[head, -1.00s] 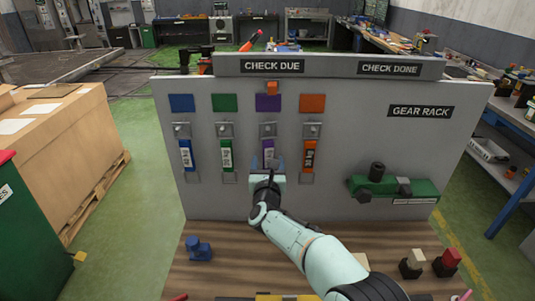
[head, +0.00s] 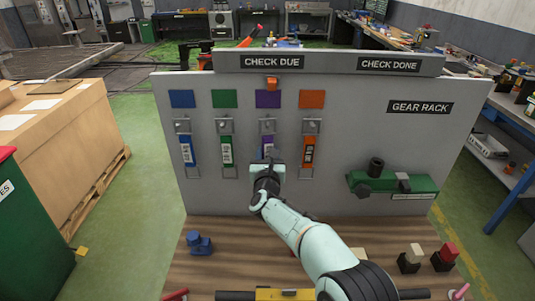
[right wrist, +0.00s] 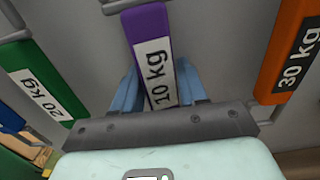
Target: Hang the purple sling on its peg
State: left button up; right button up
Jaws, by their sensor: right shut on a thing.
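The purple sling (head: 267,143), labelled 10 kg, hangs upright against the grey board under the purple square (head: 268,99). Its metal peg plate (head: 267,126) is just above it. My right gripper (head: 267,160) is at the sling's lower part. In the right wrist view the purple sling (right wrist: 152,50) runs down between the two blue fingers of the right gripper (right wrist: 162,88), which is shut on it. A metal loop shows at the sling's top end, but I cannot tell whether it is around the peg. My left gripper is not in view.
A blue sling (head: 187,151), a green sling (head: 226,150) and an orange sling (head: 308,151) hang close beside it. An orange marker (head: 272,83) sits above the purple square. A green gear fixture (head: 392,184) is at the board's right.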

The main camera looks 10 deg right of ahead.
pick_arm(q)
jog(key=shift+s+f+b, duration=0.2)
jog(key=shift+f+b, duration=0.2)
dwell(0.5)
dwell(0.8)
pick_arm(e)
jog(key=o, duration=0.8)
pick_arm(q)
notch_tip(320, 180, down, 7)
jog(key=b, duration=0.8)
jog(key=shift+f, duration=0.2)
pick_arm(e)
jog(key=s+a, duration=0.2)
jog(key=s, duration=0.8)
dwell(0.3)
